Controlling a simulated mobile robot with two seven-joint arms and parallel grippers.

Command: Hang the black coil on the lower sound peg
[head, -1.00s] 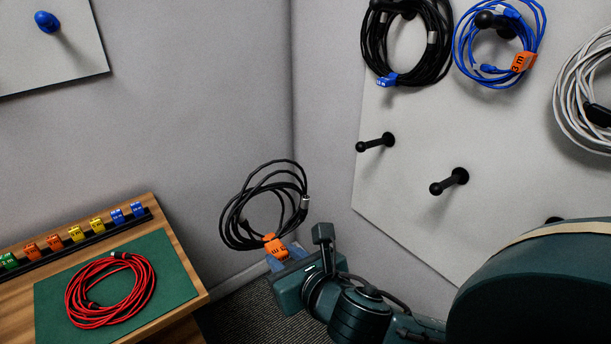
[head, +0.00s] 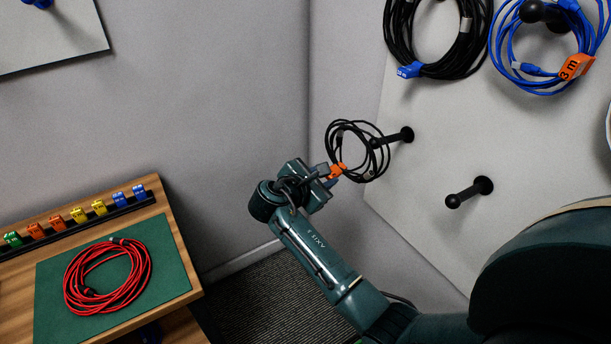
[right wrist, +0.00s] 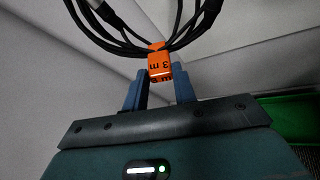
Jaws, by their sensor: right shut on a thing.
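The black coil (head: 352,124) has an orange tag marked 3 m (right wrist: 160,65). My right gripper (head: 331,174) is shut on it at the tag, with the loop standing above the blue fingers in the right wrist view. In the head view the coil overlaps the outer end of a black peg (head: 395,136) on the grey board. I cannot tell whether the loop is around the peg or only in front of it. A second black peg (head: 470,192) is bare, lower and to the right. My left gripper is not in view.
Another black coil (head: 436,70) with a blue tag and a blue coil (head: 497,45) hang higher on the board (head: 425,190). A red coil (head: 140,262) lies on a green mat (head: 175,285) at left, beside a row of coloured tags.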

